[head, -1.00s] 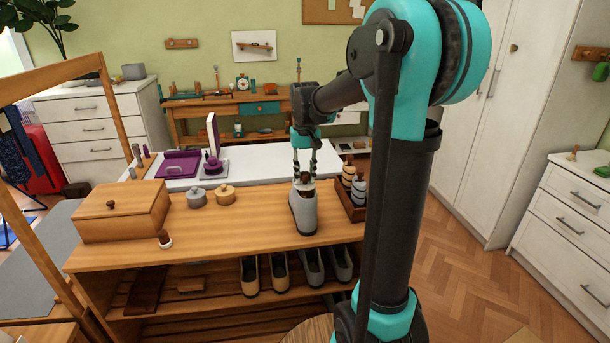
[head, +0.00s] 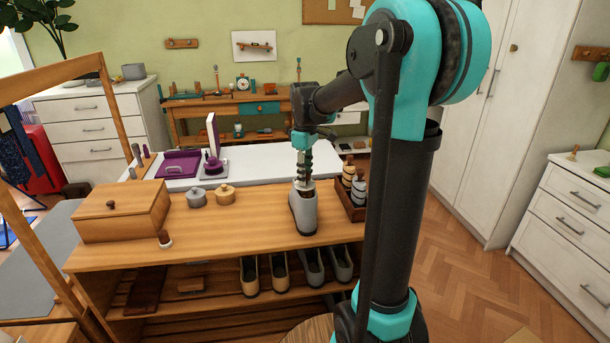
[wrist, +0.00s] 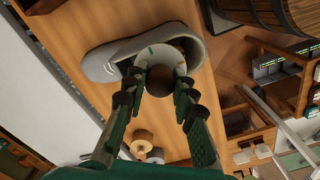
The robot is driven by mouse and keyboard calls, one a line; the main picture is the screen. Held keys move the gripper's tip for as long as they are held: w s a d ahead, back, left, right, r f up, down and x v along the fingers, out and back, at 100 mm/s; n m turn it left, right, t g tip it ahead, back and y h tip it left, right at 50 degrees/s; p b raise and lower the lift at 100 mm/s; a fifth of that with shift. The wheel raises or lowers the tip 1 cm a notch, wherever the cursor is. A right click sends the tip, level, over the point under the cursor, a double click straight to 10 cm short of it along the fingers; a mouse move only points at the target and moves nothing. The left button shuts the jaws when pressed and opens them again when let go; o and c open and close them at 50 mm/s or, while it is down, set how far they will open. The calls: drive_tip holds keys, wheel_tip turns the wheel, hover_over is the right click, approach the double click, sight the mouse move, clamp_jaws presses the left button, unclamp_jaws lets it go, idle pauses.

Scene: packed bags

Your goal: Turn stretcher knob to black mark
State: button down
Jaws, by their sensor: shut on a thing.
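A grey shoe (head: 303,212) stands on the wooden bench top, with the stretcher set in its opening. In the wrist view the shoe (wrist: 108,62) lies across the upper middle. The round brown stretcher knob (wrist: 159,81) sits over a pale disc (wrist: 158,54) at the shoe's opening. A small green mark shows on the disc; I cannot make out the black mark. My gripper (head: 304,181) points down above the shoe. In the wrist view my gripper (wrist: 160,84) has a finger on each side of the knob and is shut on it.
A dark wooden tray (head: 352,208) with several bottle-like items stands close to the right of the shoe. More shoes (head: 281,271) sit on the shelf below. Bench space left of the shoe is clear.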

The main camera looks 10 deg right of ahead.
drive_tip(key=n, duration=0.4)
drive_tip(key=shift+n, duration=0.3)
drive_tip(key=n, duration=0.3)
drive_tip(key=shift+n, duration=0.3)
drive_tip(key=n, duration=0.4)
drive_tip(key=shift+n, duration=1.8)
drive_tip(key=c, duration=1.2)
unclamp_jaws()
